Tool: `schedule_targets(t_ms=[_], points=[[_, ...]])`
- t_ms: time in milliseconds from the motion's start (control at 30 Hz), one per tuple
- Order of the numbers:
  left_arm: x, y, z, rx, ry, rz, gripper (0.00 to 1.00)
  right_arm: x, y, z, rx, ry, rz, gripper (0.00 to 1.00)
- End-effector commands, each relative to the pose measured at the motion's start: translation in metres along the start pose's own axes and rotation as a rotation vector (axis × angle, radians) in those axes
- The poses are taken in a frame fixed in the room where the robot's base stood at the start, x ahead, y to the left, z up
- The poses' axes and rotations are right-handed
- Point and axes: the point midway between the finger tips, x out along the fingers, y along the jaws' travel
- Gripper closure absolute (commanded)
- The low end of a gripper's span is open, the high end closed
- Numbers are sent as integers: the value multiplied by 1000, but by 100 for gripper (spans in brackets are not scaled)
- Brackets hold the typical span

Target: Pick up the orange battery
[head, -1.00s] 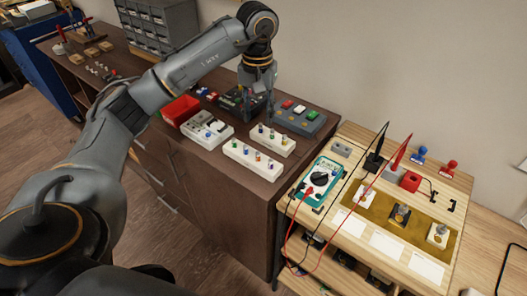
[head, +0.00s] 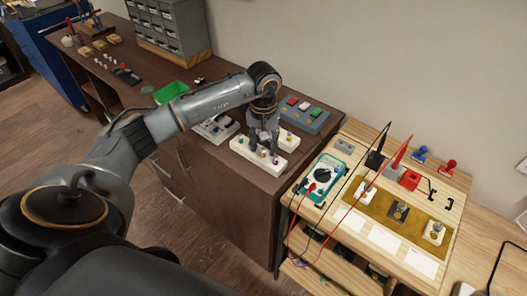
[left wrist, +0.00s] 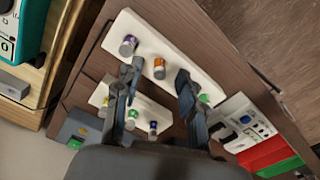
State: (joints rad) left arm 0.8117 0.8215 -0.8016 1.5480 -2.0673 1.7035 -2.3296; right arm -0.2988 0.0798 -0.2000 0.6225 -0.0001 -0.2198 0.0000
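The orange battery (left wrist: 159,68) stands in a white holder strip (left wrist: 146,30), between a purple-topped battery (left wrist: 129,45) and a green one (left wrist: 205,98). In the left wrist view my left gripper (left wrist: 158,77) is open, with one finger on each side of the orange battery and a gap to it. In the head view my left gripper (head: 263,148) points down over the front white holder (head: 241,151). Its fingers partly hide the batteries there. I cannot tell whether the fingers touch the holder. My right gripper is not in view.
A second white holder (head: 292,139) with batteries stands just behind. A grey box with coloured buttons (head: 302,115) is at the back. A green bin (head: 170,92) is to the left. A wooden bench with a multimeter (head: 321,177) adjoins on the right.

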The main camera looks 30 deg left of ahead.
Motion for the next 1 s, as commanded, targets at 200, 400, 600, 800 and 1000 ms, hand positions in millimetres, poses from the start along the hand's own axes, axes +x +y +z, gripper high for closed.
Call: schedule_targets(t_ms=[200, 400, 600, 800, 1000], points=[[0, 0, 0, 0, 0, 1, 72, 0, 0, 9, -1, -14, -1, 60], [0, 0, 0, 0, 0, 1, 100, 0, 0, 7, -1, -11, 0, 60], [0, 0, 0, 0, 0, 1, 100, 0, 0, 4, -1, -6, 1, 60], [-6, 1, -1, 0, 2, 2, 100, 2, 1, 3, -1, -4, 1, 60], [-28, 1, -2, 0, 5, 3, 100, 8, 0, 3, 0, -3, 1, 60]])
